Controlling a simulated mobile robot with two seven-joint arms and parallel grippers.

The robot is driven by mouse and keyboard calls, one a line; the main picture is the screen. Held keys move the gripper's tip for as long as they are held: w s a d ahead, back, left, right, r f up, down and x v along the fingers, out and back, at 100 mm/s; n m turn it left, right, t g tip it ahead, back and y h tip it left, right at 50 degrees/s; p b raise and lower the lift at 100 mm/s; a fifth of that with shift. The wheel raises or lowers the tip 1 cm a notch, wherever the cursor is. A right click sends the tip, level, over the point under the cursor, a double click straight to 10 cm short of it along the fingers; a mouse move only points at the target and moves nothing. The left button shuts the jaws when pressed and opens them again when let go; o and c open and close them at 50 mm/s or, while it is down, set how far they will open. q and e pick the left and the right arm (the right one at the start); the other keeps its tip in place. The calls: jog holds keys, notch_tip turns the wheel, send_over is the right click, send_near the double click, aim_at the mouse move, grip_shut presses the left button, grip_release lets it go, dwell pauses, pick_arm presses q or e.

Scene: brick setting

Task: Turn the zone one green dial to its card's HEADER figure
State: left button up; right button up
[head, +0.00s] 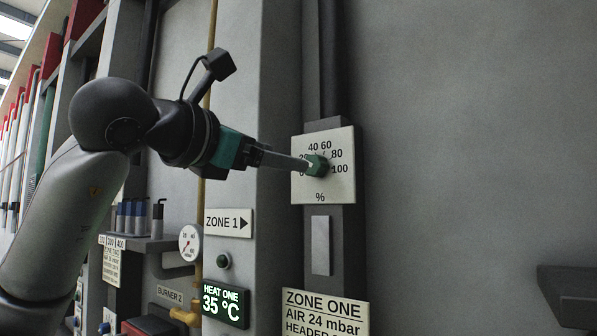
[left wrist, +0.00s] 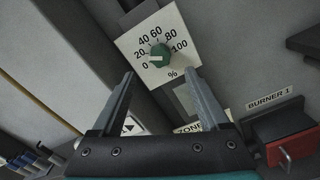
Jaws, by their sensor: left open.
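The green dial (head: 320,168) sits on a white square plate (head: 345,190) marked 0 to 100 in steps of 20, with a % sign. In the left wrist view the dial (left wrist: 160,55) has a white pointer mark at its lower left, toward 0. My left gripper (head: 306,165) is open and empty. In the left wrist view its fingertips (left wrist: 160,73) are spread wider than the dial, which shows just beyond and between them. The zone one card (head: 325,313) reads AIR 24 mbar; its HEADER line is cut off by the picture edge. My right gripper is out of view.
A ZONE 1 arrow sign (head: 229,222) and a HEAT ONE display (head: 225,304) reading 35 °C are on the column. A pressure gauge (head: 190,243) is at its left. A red-fronted box (left wrist: 290,145) is near BURNER 1.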

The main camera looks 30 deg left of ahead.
pick_arm(q)
jog(key=s, duration=0.6)
jog(key=shift+a+b, duration=0.35)
jog(key=shift+a, duration=0.1)
jog(key=shift+s, duration=0.1)
